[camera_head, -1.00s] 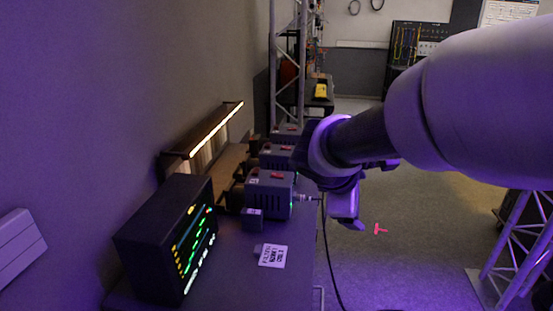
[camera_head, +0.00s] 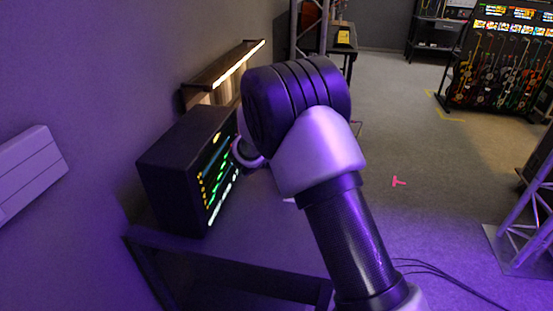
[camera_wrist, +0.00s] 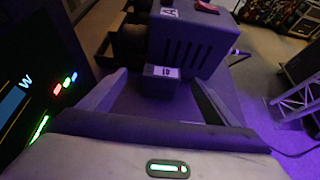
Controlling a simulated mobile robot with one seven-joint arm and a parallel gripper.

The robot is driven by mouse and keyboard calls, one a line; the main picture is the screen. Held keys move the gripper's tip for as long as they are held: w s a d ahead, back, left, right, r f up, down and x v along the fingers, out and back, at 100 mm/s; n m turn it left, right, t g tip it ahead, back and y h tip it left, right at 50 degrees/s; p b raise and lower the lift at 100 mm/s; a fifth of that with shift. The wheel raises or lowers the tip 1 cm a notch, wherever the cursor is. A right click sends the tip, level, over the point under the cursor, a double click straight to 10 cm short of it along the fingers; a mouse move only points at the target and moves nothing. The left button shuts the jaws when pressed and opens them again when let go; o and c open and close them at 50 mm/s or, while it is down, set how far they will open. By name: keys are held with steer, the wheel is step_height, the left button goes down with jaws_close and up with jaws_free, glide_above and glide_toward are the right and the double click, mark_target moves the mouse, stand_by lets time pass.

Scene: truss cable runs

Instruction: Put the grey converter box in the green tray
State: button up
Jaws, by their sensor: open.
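My gripper (camera_wrist: 160,77) is open in the wrist view, with one finger at the left and one at the right. A small dark grey box with a white label (camera_wrist: 157,87), which looks like the converter box, is seen between the fingertips. I cannot tell whether they touch it. In the head view my arm hides the gripper and this box. No green tray shows in either current view.
A larger grey vented unit marked A (camera_wrist: 190,45) stands right behind the small box. A black monitor (camera_head: 185,170) with coloured bars stands left on the dark bench (camera_head: 265,225). A lit bar (camera_head: 225,70) runs behind it. Open floor (camera_head: 400,130) lies right.

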steer(key=shift+s+f+x, duration=0.1)
steer(key=shift+f+x, duration=0.1)
steer(key=shift+x, duration=2)
steer(key=shift+s+f+x, duration=0.15)
steer(key=shift+x, duration=2.05)
steer(key=shift+d, duration=0.2)
steer(key=shift+c, duration=0.5)
steer(key=c, duration=1.1)
steer(key=shift+c, duration=1.3)
steer(key=shift+r, duration=0.15)
